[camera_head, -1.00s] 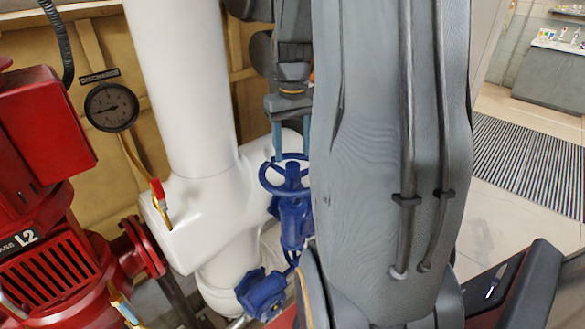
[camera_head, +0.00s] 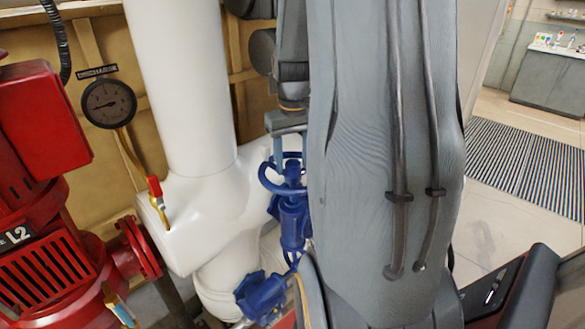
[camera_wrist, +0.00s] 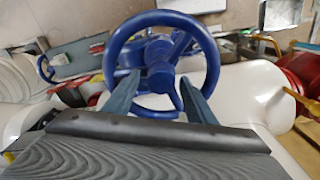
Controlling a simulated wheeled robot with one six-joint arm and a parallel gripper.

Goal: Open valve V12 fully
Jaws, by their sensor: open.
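A blue valve with a round spoked handwheel (camera_head: 284,180) stands beside the white pipe in the head view. No V12 tag is readable on it. In the wrist view the handwheel (camera_wrist: 209,58) faces me, with its hub in the middle. My gripper (camera_wrist: 159,76) is open and empty, its two fingers apart on either side of the hub and overlapping the lower part of the wheel in the picture. I cannot tell whether they touch it. In the head view my gripper (camera_head: 288,145) is just above the wheel, partly hidden by my arm.
A thick white pipe (camera_head: 180,90) stands left of the valve. A red pump (camera_head: 45,240) marked L2 and a discharge gauge (camera_head: 109,103) are further left. A small red-handled cock (camera_head: 155,188) sticks out near the pipe. Open floor with a striped mat (camera_head: 525,165) lies right.

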